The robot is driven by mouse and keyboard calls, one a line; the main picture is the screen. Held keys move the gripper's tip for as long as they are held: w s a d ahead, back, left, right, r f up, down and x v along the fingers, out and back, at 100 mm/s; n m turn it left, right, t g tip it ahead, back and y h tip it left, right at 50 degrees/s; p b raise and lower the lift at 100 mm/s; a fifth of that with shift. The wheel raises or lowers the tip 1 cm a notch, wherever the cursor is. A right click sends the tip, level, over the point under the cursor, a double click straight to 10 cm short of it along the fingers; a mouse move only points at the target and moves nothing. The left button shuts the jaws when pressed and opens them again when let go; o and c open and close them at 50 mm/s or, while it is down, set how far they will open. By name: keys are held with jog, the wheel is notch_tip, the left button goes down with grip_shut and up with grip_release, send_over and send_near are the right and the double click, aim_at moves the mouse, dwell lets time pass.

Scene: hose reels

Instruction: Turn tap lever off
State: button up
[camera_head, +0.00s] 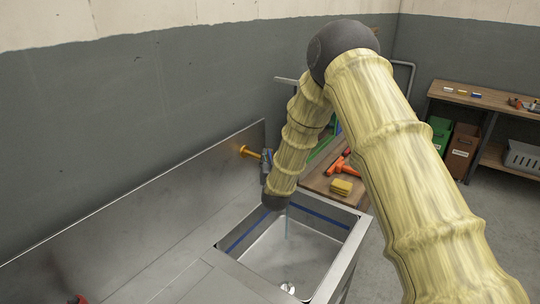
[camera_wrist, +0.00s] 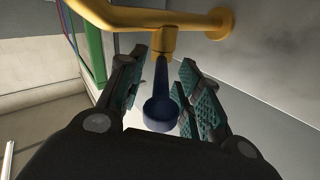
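The tap is a yellow-brass pipe (camera_wrist: 165,18) coming from a round wall flange in the wrist view; its brass wall end (camera_head: 249,152) also shows in the head view. A dark blue lever (camera_wrist: 161,108) with a wide rounded end hangs from the tap's brass body. My gripper (camera_wrist: 163,78) is open, with teal-padded fingers on both sides of the lever. Gaps show between the lever and the pads. In the head view my yellow-sleeved arm hides most of the gripper and tap.
The steel sink basin (camera_head: 290,250) lies below the tap, with a steel backsplash (camera_head: 150,215) along the wall. A wooden bench (camera_head: 318,183) behind the sink holds an orange tool (camera_head: 338,163) and a yellow sponge (camera_head: 341,187). A shelf (camera_head: 480,99) with bins stands at the right.

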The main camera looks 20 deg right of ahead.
jog(key=shift+w+d, duration=0.1)
jog(key=shift+w, duration=0.25)
grip_shut()
